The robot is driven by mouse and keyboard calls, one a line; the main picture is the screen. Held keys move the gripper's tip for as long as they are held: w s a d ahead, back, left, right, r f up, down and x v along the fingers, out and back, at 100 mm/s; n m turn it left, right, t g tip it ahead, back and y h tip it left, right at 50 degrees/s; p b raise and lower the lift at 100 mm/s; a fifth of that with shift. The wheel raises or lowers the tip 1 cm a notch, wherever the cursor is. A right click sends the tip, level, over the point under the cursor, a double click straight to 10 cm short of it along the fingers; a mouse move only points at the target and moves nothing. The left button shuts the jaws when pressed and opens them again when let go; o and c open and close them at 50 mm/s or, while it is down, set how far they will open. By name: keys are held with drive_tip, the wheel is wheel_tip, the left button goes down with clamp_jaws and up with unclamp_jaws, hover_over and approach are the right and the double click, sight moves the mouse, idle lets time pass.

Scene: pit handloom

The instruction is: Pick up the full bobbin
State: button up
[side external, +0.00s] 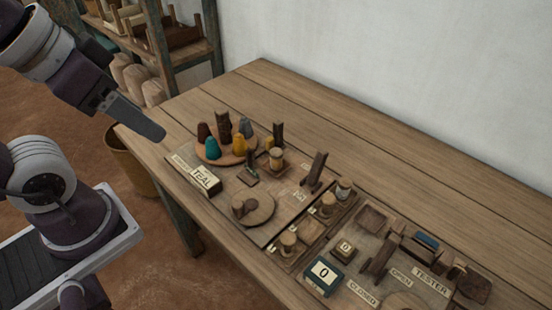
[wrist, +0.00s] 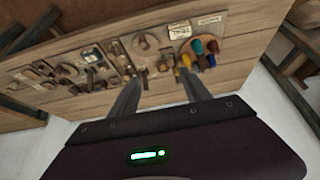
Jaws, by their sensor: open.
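Several small wooden bobbins stand on the bench boards in the side external view. One bobbin (side external: 276,157) is beside the round cone tray. Another (side external: 327,204), one farther right (side external: 343,188) and one nearer the front edge (side external: 288,241) are in a slotted tray. They show pale or tan winding; I cannot tell which is full. My gripper (side external: 145,120) hangs at the left, above and apart from the bench and all bobbins. In the wrist view my gripper (wrist: 160,78) has its two fingers spread, with nothing between them. The bobbins are too small to sort there.
Coloured cones, including a yellow one (side external: 239,145), stand on a round board (side external: 212,158). A TEAL block (side external: 198,180), a numbered box (side external: 323,276) and a tester panel (side external: 425,286) share the bench (side external: 420,160). The bench's back strip is clear. A basket (side external: 130,165) stands below left.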

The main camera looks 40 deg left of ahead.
wheel_tip(320, 180, up, 3)
drive_tip(key=m+t+y, duration=0.1)
drive_tip(key=m+y, duration=1.1)
drive_tip(key=m, duration=1.2)
hover_over(277, 156)
drive_tip(key=d, duration=0.2)
drive_tip(key=f, duration=1.7)
drive_tip(key=s+f, duration=0.1)
drive_tip(key=f, duration=0.8)
drive_tip(key=shift+a+f, duration=0.15)
drive_tip(key=shift+f, duration=0.2)
drive_tip(key=shift+w+a+f, duration=0.25)
drive_tip(key=shift+a+f, duration=0.15)
drive_tip(key=shift+f, duration=0.2)
drive_tip(key=shift+w+a+f, duration=0.2)
drive_tip(key=shift+a+f, duration=0.2)
drive_tip(key=shift+f, duration=0.15)
drive_tip(key=x, duration=0.5)
drive_tip(key=shift+d+f, duration=0.2)
drive_tip(key=shift+f, duration=0.1)
clamp_jaws()
